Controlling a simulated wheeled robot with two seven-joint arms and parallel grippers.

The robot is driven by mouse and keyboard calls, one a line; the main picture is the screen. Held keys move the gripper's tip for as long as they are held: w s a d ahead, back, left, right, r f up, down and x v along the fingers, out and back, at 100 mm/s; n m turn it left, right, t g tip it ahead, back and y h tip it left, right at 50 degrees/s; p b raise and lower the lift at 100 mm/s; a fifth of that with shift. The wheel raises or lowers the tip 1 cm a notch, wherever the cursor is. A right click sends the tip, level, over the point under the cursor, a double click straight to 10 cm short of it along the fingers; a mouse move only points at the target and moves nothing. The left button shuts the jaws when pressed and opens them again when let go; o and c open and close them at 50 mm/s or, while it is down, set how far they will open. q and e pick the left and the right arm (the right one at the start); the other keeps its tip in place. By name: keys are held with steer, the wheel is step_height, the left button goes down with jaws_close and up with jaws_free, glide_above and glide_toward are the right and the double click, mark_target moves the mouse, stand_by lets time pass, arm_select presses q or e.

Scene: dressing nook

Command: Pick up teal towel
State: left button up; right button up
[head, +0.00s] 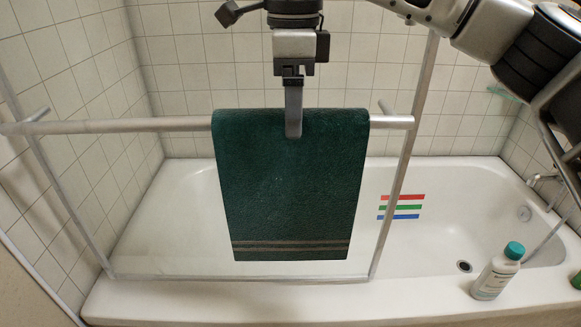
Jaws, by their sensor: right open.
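The dark teal towel (285,195) hangs folded over a metal rail (170,124), with pale stripes near its lower hem. My right gripper (293,122) points down from above at the middle of the towel's top fold. One finger shows in front of the towel's upper edge and overlaps it in the picture. The other finger cannot be made out. The jaws are open, and I cannot tell whether the finger touches the cloth. My left gripper is not in view.
The rail runs across a clear screen with a metal frame (395,215), in front of a white bathtub (450,235). A white bottle with a teal cap (495,275) stands on the tub's front rim at right. A faucet (545,180) is on the right wall.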

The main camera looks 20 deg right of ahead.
steer(key=f, duration=0.4)
steer(key=shift+s+f, duration=0.1)
steer(key=shift+s, duration=0.15)
steer(key=c, duration=1.3)
steer(key=shift+c, duration=0.7)
